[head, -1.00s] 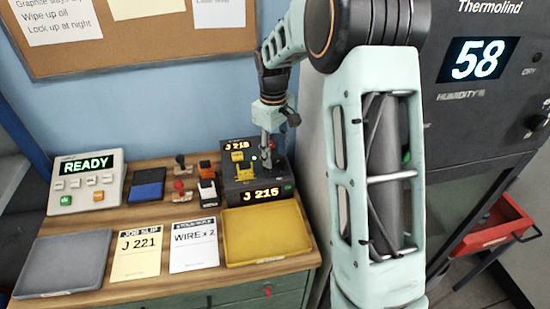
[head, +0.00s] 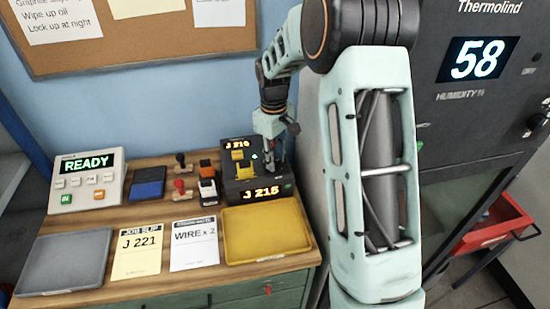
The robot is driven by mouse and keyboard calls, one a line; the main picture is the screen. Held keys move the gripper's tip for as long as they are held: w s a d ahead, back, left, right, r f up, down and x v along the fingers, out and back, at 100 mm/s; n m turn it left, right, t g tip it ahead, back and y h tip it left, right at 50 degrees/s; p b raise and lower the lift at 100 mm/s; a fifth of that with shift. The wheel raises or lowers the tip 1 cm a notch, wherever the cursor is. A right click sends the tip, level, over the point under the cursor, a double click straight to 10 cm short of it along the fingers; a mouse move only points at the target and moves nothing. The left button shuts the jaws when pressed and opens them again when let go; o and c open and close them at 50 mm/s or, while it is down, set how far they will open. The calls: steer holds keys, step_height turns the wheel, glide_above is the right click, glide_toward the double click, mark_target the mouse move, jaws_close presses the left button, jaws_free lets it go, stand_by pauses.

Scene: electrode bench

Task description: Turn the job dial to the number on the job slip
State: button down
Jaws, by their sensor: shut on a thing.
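The job slip (head: 136,250), a pale yellow card on the bench, reads J 221. The dark job dial unit (head: 243,184) stands at the back right of the bench. Its front display (head: 261,193) reads J 215. Its small upper display (head: 237,145) reads J 21 and a last digit too small to be sure of. My gripper (head: 276,166) points down at the right part of this unit, its fingers shut on what appears to be the job dial, which the fingers hide.
A yellow tray (head: 266,258) lies in front of the unit, with a WIRE x 2 card (head: 194,245) beside the slip. Stamps (head: 207,187) stand left of the unit. A READY panel (head: 87,182) and grey tray (head: 62,291) are farther left. A dark cabinet (head: 470,120) is at right.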

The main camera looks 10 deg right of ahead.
steer(key=m+b, duration=0.1)
steer(key=m, duration=0.4)
steer(key=shift+m+b, duration=0.3)
steer(key=shift+m, duration=0.1)
steer(key=m, duration=0.6)
steer(key=shift+w+b, duration=0.1)
steer(key=shift+b, duration=0.2)
stand_by(0.4)
steer(key=c, duration=1.7)
jaws_free()
steer(key=shift+o, duration=0.2)
steer(key=shift+r, duration=0.1)
